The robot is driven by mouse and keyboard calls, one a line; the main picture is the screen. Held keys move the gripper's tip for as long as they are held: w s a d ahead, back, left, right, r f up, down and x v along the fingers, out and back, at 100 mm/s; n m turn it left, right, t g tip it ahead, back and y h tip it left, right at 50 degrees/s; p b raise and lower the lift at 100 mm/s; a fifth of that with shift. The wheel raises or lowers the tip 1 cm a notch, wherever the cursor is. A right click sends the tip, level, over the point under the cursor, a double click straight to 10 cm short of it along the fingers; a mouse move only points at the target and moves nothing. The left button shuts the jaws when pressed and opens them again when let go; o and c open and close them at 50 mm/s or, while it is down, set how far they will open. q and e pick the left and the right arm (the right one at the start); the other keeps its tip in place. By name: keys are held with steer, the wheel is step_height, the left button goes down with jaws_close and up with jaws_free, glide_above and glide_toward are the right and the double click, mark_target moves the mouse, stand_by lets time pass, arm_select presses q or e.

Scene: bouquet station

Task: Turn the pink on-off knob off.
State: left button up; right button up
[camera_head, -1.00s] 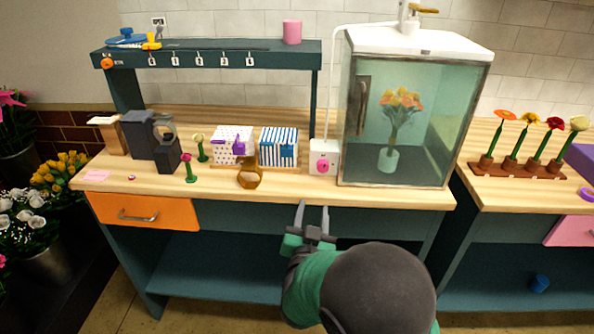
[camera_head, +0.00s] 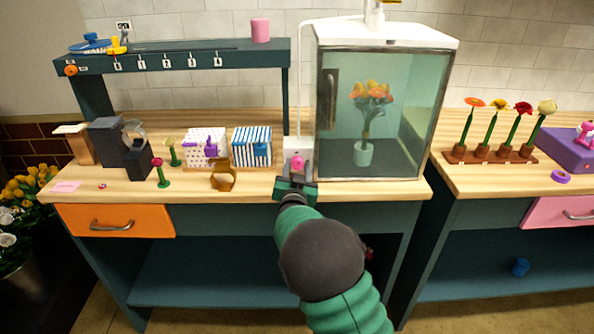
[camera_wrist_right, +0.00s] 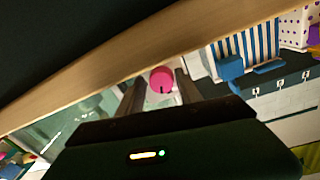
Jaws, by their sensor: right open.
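The pink on-off knob (camera_head: 297,162) is on the front of a small white box (camera_head: 291,147) beside the glass cabinet, at the back of the wooden counter. In the right wrist view the round pink knob (camera_wrist_right: 162,79) shows between my two fingers, with a dark mark on it. My right gripper (camera_head: 297,174) is open in front of the knob, one finger on each side. I cannot tell whether the fingers touch it. It also shows in the right wrist view (camera_wrist_right: 160,92). My left gripper is not in view.
The glass cabinet (camera_head: 415,120) with a vase of flowers stands right of the box. A brown ring-shaped holder (camera_head: 223,176), a striped box (camera_head: 251,147) and a dotted box (camera_head: 200,146) stand to the left. The counter's front edge lies under my right gripper.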

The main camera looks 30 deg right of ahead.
steer(key=shift+a+r, duration=0.1)
steer(key=shift+a, duration=0.05)
steer(key=shift+c, duration=1.1)
jaws_close()
steer(key=shift+r+n+p, duration=0.15)
steer(key=shift+n+p, duration=0.7)
steer(key=shift+n, duration=0.15)
steer(key=shift+n+p, duration=0.35)
steer(key=shift+n, duration=0.35)
steer(key=shift+f+n, duration=0.25)
steer(key=shift+n, duration=0.35)
steer(key=shift+o, duration=1.1)
jaws_free()
steer(key=shift+s, duration=0.1)
steer(key=p+v, duration=0.1)
steer(key=v, duration=1.5)
steer(key=shift+s+a+f, duration=0.2)
steer(key=shift+s+f, duration=0.05)
steer(key=shift+s, duration=0.05)
